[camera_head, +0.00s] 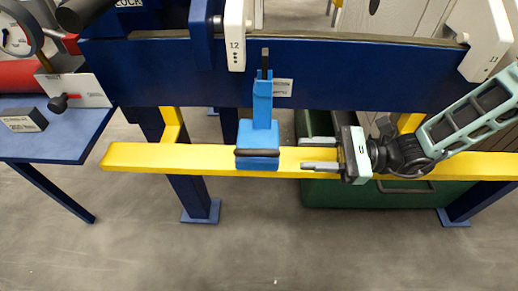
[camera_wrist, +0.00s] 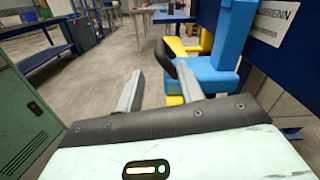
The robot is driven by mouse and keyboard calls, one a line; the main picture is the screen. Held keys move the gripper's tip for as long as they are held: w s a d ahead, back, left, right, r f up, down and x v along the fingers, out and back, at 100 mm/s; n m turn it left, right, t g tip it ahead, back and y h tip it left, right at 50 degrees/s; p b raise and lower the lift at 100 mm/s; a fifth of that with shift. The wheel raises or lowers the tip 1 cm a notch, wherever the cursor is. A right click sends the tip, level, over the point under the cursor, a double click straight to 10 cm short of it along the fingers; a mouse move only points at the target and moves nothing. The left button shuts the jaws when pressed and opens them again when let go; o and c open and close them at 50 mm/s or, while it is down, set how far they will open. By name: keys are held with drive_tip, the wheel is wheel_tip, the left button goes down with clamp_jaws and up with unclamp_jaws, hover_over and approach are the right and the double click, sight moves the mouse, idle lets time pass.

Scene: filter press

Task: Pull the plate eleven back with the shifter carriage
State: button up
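The blue shifter carriage (camera_head: 258,135) sits on the yellow rail (camera_head: 205,155), with an upright post topped by a dark prong and a dark handle bar (camera_head: 257,153) on its front. A white plate lug marked 12 (camera_head: 235,45) is just left of the prong. Another white lug (camera_head: 486,38), seemingly marked 11, is at the upper right. My gripper (camera_head: 305,166) is right of the carriage, pointing left, apart from it. The wrist view shows its two fingers (camera_wrist: 160,82) apart and empty, with the carriage (camera_wrist: 213,75) and handle bar (camera_wrist: 166,58) beyond them.
The blue press beam (camera_head: 350,75) runs behind the rail. A green bin (camera_head: 330,193) stands below the rail. A blue table (camera_head: 70,140) with a dark box (camera_head: 25,120) is at the left. The grey floor in front is clear.

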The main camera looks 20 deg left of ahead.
sight(273, 155)
drive_tip(key=x, duration=1.1)
drive_tip(key=shift+c, duration=0.4)
clamp_jaws()
